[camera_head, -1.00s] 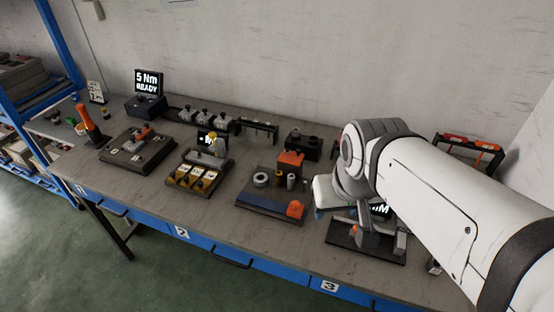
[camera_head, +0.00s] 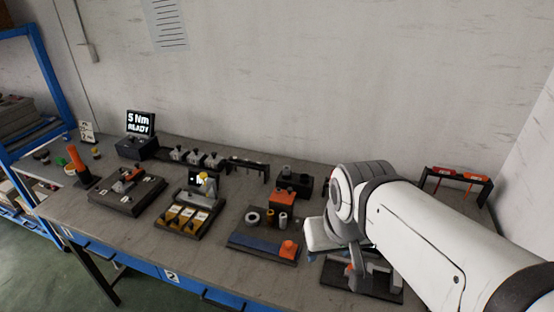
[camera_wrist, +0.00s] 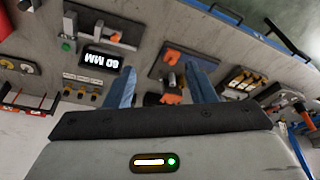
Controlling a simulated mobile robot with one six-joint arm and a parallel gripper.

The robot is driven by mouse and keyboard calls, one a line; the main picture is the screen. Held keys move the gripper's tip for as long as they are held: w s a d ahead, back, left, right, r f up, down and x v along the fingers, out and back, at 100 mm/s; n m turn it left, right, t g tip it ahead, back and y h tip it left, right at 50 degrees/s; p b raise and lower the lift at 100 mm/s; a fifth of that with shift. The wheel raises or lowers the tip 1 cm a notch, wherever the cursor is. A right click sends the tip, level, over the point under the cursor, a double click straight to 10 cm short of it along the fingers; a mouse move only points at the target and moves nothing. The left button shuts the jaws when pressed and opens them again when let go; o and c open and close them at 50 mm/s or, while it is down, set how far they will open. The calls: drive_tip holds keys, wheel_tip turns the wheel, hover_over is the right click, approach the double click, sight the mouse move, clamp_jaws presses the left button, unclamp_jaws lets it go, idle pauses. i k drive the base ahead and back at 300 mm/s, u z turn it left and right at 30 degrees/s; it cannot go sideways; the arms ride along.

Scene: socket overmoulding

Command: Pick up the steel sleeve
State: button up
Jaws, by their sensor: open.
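In the wrist view, a grey upright part beside the tray's orange block may be the sleeve; I cannot tell for sure. My gripper (camera_wrist: 162,82) is open and empty, its two blue fingers apart above the bench. In the head view my arm hides most of the gripper, to the right of the tray.
An orange block (camera_head: 289,250) sits on the tray's front corner. A dark fixture (camera_head: 350,280) stands under my arm, right of the tray. A tray with yellow bins (camera_head: 182,220) stands to the left.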

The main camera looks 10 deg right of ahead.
sight(286, 169)
drive_tip(key=z, duration=2.9)
drive_tip(key=k, duration=1.45)
drive_tip(key=u, duration=1.95)
drive_tip(key=i, duration=1)
drive_tip(key=u, duration=0.05)
